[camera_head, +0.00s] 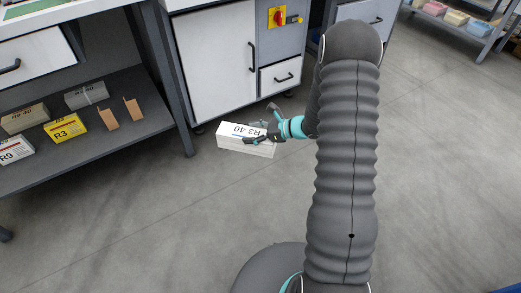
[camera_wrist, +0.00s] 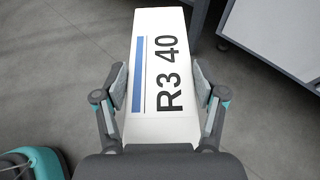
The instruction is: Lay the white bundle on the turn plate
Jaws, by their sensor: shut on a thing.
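The white bundle (camera_head: 243,147), marked "R3 40" with a blue stripe, is in my gripper (camera_head: 262,137), above the grey floor in front of the cabinet. In the wrist view the bundle (camera_wrist: 165,75) points away from me, with its lettered face up. My gripper (camera_wrist: 160,95) is shut on it, one finger pad against each long side. The bundle looks about level. I cannot make out the turn plate in either view.
A dark shelf (camera_head: 95,150) at the left holds a yellow bundle (camera_head: 65,129), other bundles and two small tan upright pieces. A white cabinet (camera_head: 215,65) with a red and yellow switch (camera_head: 279,17) stands behind. Another shelf with coloured bundles (camera_head: 455,18) is far right. Open floor lies in front.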

